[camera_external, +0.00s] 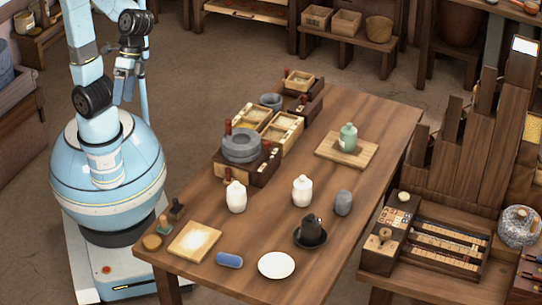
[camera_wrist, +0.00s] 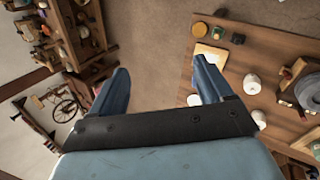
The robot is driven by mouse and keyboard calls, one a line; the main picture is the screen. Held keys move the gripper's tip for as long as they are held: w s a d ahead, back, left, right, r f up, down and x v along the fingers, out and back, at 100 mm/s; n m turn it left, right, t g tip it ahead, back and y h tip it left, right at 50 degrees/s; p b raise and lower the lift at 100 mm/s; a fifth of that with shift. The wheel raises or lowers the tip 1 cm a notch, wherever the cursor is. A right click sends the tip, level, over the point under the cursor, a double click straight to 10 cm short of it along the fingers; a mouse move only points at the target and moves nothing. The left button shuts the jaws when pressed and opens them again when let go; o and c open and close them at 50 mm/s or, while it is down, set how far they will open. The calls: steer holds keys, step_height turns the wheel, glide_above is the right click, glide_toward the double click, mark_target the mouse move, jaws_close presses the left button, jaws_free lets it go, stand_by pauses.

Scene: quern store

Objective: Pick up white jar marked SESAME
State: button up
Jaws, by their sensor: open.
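Two white lidded jars stand upright on the wooden table: a left jar (camera_external: 236,196) beside the stone quern, and a right jar (camera_external: 302,190) near the table's middle. No lettering is readable on either, so I cannot tell which is marked SESAME. In the wrist view, two white shapes that look like jars (camera_wrist: 252,84) (camera_wrist: 259,118) show right of my fingers. My gripper (camera_external: 123,95) is raised above my base, left of the table and well apart from both jars. In the wrist view my gripper (camera_wrist: 162,72) has its fingers wide apart, with nothing between them.
The stone quern (camera_external: 242,147) and wooden boxes (camera_external: 283,131) line the table's left edge. A green jar (camera_external: 348,138) stands on a board at the back. A grey stone (camera_external: 343,203), dark cup (camera_external: 311,227), white plate (camera_external: 276,265) and blue item (camera_external: 229,260) lie around the jars.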

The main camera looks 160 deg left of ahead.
steer(key=w+a+f+n+t+h, duration=0.1)
steer(key=w+a+n, duration=0.2)
steer(key=a, duration=0.5)
steer(key=w+a+n+t+h, duration=0.2)
steer(key=w+a+n, duration=0.2)
steer(key=a, duration=0.5)
steer(key=w+a+f+n+t+h, duration=0.1)
steer(key=w+a+n, duration=0.2)
steer(key=a, duration=0.5)
steer(key=s+a+n+t, duration=0.3)
steer(key=a, duration=0.7)
steer(key=s+a+f+n+t, duration=0.1)
steer(key=s+a+n+t, duration=0.2)
steer(key=a, duration=0.7)
steer(key=s+a+n+t, duration=0.2)
steer(key=s+a+n, duration=0.15)
steer(key=a, duration=0.65)
glide_toward(303, 186)
steer(key=x, duration=0.2)
steer(key=shift+w+d+r, duration=0.2)
steer(key=shift+r, duration=0.05)
steer(key=shift+f, duration=0.3)
steer(key=shift+w+d, duration=0.1)
steer(key=shift+w, duration=0.05)
steer(key=shift+x, duration=3.55)
